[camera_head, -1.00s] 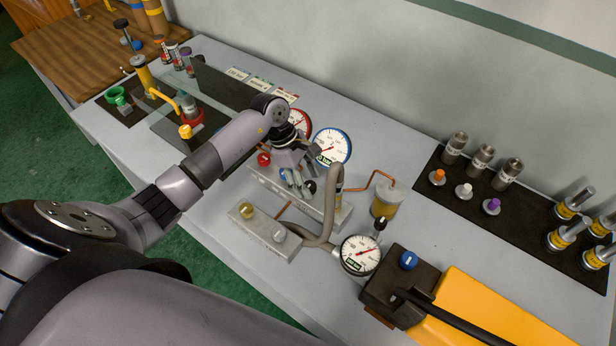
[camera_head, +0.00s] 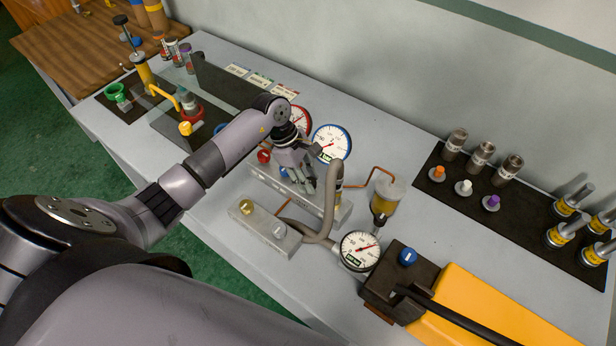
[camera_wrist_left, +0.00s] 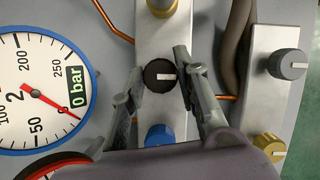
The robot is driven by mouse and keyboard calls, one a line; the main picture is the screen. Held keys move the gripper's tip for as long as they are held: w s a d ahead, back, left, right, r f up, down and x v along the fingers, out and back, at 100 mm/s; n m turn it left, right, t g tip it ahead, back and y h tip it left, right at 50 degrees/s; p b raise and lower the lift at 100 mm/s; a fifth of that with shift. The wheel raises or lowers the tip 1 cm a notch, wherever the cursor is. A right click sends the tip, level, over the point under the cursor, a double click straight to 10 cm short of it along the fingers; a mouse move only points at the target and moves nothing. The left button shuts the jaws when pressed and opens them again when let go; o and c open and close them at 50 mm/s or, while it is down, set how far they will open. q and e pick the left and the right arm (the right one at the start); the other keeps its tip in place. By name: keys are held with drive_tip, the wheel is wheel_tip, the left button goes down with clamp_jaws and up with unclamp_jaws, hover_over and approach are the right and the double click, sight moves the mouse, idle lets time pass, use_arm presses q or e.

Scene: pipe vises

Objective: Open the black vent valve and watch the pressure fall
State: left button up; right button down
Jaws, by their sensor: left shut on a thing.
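The black vent valve knob (camera_wrist_left: 160,76), with a white pointer mark, sits on the grey manifold block (camera_wrist_left: 166,33) in the left wrist view. My left gripper (camera_wrist_left: 157,79) has its fingers on either side of this knob and is shut on it. In the head view my left gripper (camera_head: 303,182) is over the manifold (camera_head: 335,212) and hides the knob. The blue-rimmed gauge (camera_head: 331,144) stands behind the gripper. In the left wrist view this gauge (camera_wrist_left: 40,90) has a red needle and a display reading 0 bar. My right gripper is not in view.
A second block (camera_head: 262,228), a hose (camera_head: 331,228) and a black-rimmed gauge (camera_head: 360,250) lie in front. An amber reservoir (camera_head: 386,193) stands to the right.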

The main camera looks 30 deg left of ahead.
use_arm(q)
drive_tip(key=shift+c, duration=0.9)
drive_tip(key=shift+f+b, duration=0.15)
drive_tip(key=shift+b, duration=0.5)
drive_tip(key=n+t+b, duration=0.1)
drive_tip(key=n+b, duration=0.2)
drive_tip(key=b, duration=0.1)
drive_tip(key=shift+s+f, duration=0.1)
drive_tip(key=shift+f, duration=0.05)
drive_tip(key=n+t+y+b, duration=0.1)
drive_tip(key=n, duration=0.1)
drive_tip(key=shift+n+b, duration=0.4)
drive_tip(key=n+t+b, duration=0.1)
drive_tip(key=n, duration=0.1)
drive_tip(key=shift+s+d+n+y+b, duration=0.1)
drive_tip(key=shift+n+y+b, duration=0.2)
drive_tip(key=n+y+b, duration=0.1)
drive_tip(key=n+b, duration=0.1)
drive_tip(key=n, duration=0.1)
drive_tip(key=shift+d+t, duration=0.1)
drive_tip(key=shift+t, duration=0.3)
drive_tip(key=shift+r+n+y+b, duration=0.15)
drive_tip(key=shift+n+y+b, duration=0.15)
drive_tip(key=shift+n+b, duration=0.4)
drive_tip(key=shift+r+n+y+b, duration=0.15)
drive_tip(key=shift+n+y+b, duration=0.2)
drive_tip(key=shift+n, duration=0.65)
